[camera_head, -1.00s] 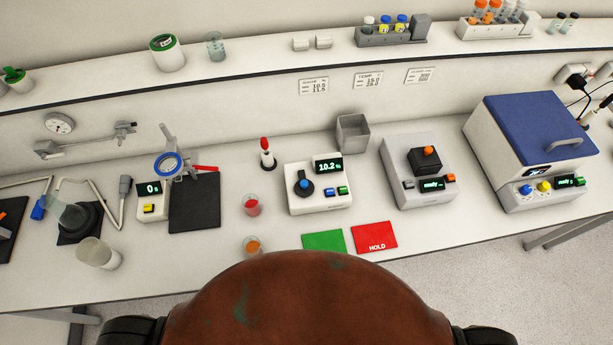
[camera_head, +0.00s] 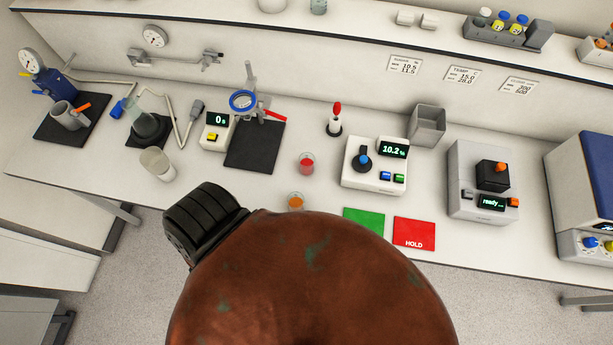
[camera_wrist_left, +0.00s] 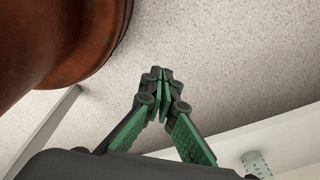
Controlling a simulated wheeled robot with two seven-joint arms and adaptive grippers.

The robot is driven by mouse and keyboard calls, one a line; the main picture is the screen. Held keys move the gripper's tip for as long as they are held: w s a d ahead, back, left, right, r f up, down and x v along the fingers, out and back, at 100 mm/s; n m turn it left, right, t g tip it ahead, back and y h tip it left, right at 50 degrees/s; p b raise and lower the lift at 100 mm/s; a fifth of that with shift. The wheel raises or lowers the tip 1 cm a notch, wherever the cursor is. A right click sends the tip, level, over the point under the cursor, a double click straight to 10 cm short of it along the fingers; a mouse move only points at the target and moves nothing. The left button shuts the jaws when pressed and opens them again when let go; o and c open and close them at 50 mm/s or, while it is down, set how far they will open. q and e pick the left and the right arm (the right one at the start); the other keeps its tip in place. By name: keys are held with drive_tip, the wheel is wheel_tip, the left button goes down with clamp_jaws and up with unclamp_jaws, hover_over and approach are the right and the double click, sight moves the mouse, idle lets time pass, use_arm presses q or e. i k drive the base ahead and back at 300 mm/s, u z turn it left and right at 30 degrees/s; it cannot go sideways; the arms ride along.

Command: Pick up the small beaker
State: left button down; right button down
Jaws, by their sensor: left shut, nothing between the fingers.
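A small clear beaker (camera_head: 318,6) with a faint teal tint stands on the upper shelf in the head view, cut off by the top edge. Two small beakers stand on the bench, one with red liquid (camera_head: 306,164) and one with orange liquid (camera_head: 296,201). A clear beaker with teal marks (camera_wrist_left: 257,163) shows at the lower right of the left wrist view; I cannot tell which beaker it is. My left gripper (camera_wrist_left: 160,77) is shut and empty over the floor, apart from that beaker. Neither gripper shows in the head view.
A larger pale beaker (camera_head: 157,164) and a flask (camera_head: 144,125) stand on the left of the bench. A meter (camera_head: 375,166), green pad (camera_head: 363,225) and red HOLD pad (camera_head: 414,233) lie to the right.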

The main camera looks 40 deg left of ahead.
sight(296, 201)
drive_tip(key=k, duration=0.65)
drive_tip(key=u, duration=1.05)
